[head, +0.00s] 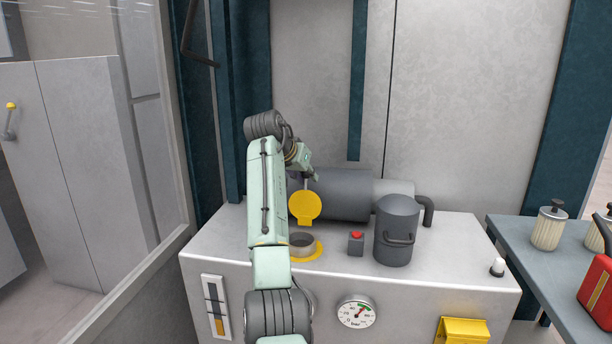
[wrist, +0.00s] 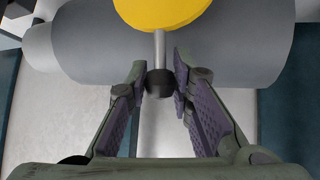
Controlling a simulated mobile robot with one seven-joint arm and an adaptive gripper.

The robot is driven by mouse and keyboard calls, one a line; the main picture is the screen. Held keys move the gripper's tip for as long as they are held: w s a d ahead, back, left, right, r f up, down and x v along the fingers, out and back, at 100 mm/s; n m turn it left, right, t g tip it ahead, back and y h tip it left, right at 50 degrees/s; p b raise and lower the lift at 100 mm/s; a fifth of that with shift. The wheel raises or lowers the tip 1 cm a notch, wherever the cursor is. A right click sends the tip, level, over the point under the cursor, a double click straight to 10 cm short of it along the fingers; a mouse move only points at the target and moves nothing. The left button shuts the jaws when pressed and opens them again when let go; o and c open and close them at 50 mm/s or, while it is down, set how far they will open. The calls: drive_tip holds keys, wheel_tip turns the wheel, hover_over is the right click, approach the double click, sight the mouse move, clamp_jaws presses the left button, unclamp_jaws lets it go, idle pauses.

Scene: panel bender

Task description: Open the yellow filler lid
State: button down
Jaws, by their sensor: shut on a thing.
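The yellow filler lid (head: 306,206) stands raised, its round face toward the head view, behind the filler neck (head: 302,243). The neck's grey opening is uncovered, with a yellow ring around its base. In the wrist view the lid (wrist: 160,10) shows at the top edge, with a metal stem ending in a dark knob (wrist: 160,83). My gripper (head: 308,176) is above the lid. In the wrist view my gripper (wrist: 160,75) has its fingers on either side of the knob, shut on it. The lid's hinge is not clearly visible.
A grey motor cylinder (head: 343,195) lies behind the lid. A dark canister (head: 397,232) and a box with a red button (head: 356,243) stand to the right on the cabinet top (head: 450,262). A side table (head: 545,262) holds filters and a red can (head: 597,290).

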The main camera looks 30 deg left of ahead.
drive_tip(key=shift+w+a+g, duration=0.1)
drive_tip(key=shift+w+g, duration=0.2)
drive_tip(key=shift+w, duration=0.1)
drive_tip(key=c, duration=1.4)
unclamp_jaws()
drive_tip(key=v, duration=1.2)
drive_tip(key=shift+a, duration=0.1)
